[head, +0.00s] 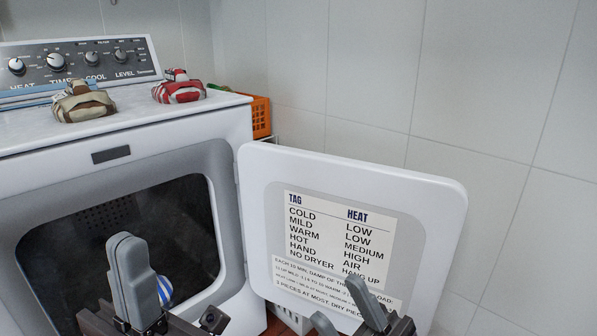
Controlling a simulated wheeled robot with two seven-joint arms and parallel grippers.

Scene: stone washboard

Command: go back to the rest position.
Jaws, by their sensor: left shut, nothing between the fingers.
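My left gripper (125,242) stands upright at the bottom left, in front of the dryer's open drum. Its grey fingers are together and nothing shows between them. My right gripper (341,298) is at the bottom edge, in front of the open dryer door (420,200). Its two fingers stand apart with nothing seen between them; its lower part is cut off by the frame.
The white dryer (215,122) stands at left with its door swung right. A beige bundle (84,103) and a red-and-white bundle (178,90) sit on top. A blue-and-white striped thing (164,291) is partly hidden by my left gripper. An orange basket (262,117) stands behind.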

